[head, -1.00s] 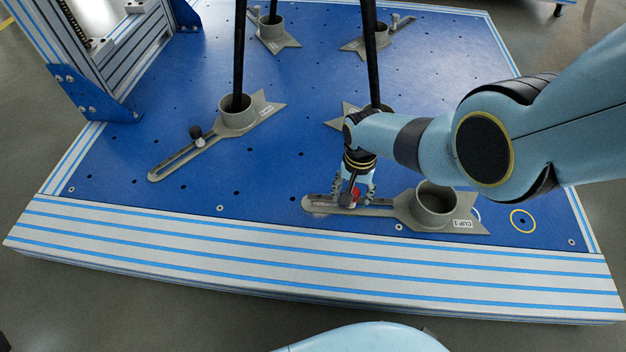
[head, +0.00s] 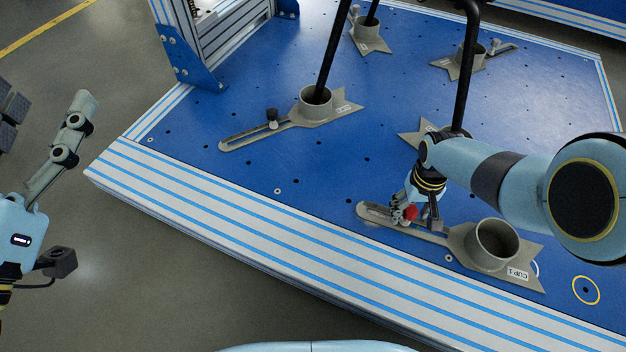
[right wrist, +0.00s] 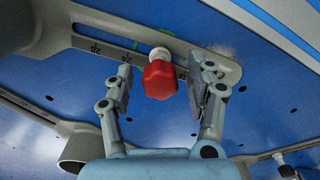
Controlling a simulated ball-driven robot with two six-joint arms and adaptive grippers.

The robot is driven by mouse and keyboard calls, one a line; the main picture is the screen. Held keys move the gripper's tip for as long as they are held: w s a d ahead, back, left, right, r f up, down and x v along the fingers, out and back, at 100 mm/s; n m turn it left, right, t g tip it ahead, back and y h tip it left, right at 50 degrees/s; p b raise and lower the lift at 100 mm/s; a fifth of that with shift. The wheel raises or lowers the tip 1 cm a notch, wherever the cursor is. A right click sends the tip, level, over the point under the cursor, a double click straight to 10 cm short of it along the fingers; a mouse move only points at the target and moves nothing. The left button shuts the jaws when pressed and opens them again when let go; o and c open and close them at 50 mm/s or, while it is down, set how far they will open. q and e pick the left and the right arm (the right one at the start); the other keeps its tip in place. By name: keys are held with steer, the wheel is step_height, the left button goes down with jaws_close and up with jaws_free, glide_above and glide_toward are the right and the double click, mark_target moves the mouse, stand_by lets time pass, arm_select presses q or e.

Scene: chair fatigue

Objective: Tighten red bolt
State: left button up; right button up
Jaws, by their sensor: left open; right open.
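The red bolt (head: 410,213) stands in the slotted arm of the clamp labelled CUP 1 (head: 447,240), near the front edge of the blue platform. In the right wrist view the red knob (right wrist: 159,80) sits on a pale stem in the slot. My right gripper (head: 418,212) is open around it. In the right wrist view its two fingers (right wrist: 157,85) stand left and right of the knob, with visible gaps on both sides. My left gripper (head: 45,108) is open and empty at the far left, over the floor and away from the platform.
Another clamp with a dark knob (head: 272,116) holds a black chair leg (head: 330,60). More clamps stand farther back. A blue upright bracket (head: 190,60) rises at the platform's back left. The striped front edge (head: 260,220) is clear.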

jaws_close()
steer(key=m, duration=0.4)
stand_by(0.4)
steer(key=m, duration=0.4)
steer(key=shift+w, duration=0.1)
jaws_free()
steer(key=shift+r, duration=0.1)
